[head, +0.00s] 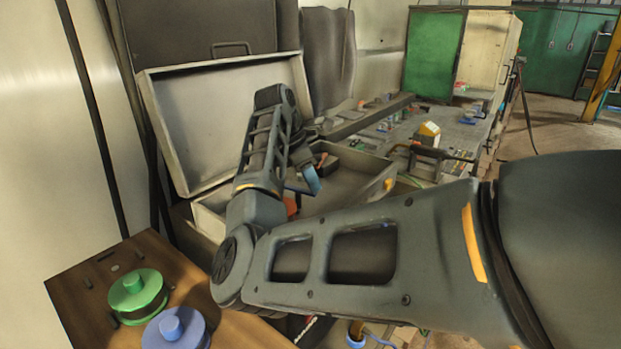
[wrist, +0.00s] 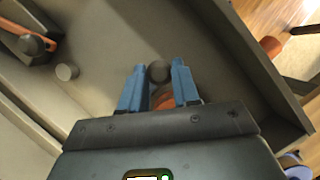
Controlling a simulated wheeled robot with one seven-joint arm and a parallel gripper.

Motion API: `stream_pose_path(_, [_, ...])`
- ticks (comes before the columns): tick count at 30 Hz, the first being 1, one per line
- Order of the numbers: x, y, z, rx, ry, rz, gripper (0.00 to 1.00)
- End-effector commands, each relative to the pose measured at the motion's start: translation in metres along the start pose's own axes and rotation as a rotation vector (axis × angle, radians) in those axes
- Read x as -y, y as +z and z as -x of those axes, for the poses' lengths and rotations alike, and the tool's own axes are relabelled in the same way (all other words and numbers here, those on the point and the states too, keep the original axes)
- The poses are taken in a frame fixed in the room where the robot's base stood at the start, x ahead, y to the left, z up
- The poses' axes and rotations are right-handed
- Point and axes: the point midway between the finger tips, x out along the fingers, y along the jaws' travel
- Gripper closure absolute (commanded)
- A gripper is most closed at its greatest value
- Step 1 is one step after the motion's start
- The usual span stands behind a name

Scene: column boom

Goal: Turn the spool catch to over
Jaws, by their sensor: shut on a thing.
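My gripper (wrist: 157,66) has its blue fingers closed around a dark round knob (wrist: 158,73) in the wrist view. Something orange (wrist: 162,96) shows below the knob, between the fingers; I cannot tell if it is one piece with it. In the head view my gripper (head: 309,180) is low over the open grey case, and my arm hides much of what it holds. A green spool (head: 139,291) and a blue spool (head: 175,329) stand on a brown board (head: 90,287) at the lower left. I cannot make out which part is the spool catch.
The open grey case (head: 345,198) has its lid (head: 205,125) raised behind my arm. In the wrist view a dark tool with an orange part (wrist: 33,45) and a small grey stub (wrist: 67,72) lie left of my fingers. A cluttered bench (head: 440,140) stands beyond.

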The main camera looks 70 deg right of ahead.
Motion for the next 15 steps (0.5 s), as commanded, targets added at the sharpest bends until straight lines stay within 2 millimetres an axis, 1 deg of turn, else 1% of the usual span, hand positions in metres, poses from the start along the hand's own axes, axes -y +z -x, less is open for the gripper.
stream_pose_path(8, [-0.0006,0.0,-0.0003,0.0,0.009,0.019,1.0])
stream_pose_path(15, [-0.0035,0.0016,-0.0027,-0.002,0.052,0.122,1.0])
